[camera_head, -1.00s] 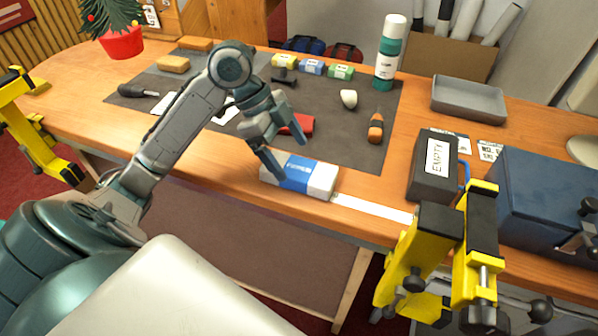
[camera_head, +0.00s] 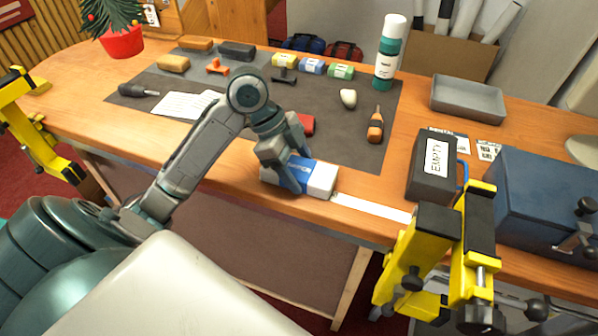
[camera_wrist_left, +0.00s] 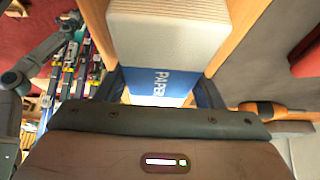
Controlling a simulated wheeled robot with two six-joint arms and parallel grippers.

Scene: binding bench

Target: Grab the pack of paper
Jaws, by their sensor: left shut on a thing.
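The pack of paper (camera_head: 320,181) is a white block with a blue band, lying at the front edge of the wooden bench. My left gripper (camera_head: 291,179) reaches down over it and is shut on it around the blue band. In the left wrist view the pack (camera_wrist_left: 168,40) shows its white end and the blue band with the word PAPER, between the two fingers of my left gripper (camera_wrist_left: 165,92). The pack still appears to rest on the bench. My right gripper is not in view.
A dark mat (camera_head: 345,135) behind the pack holds several tools and small boxes. A white strip (camera_head: 372,208) lies right of the pack. A dark box marked EMPTY (camera_head: 431,170), a yellow clamp (camera_head: 432,250) and a blue case (camera_head: 545,205) stand to the right.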

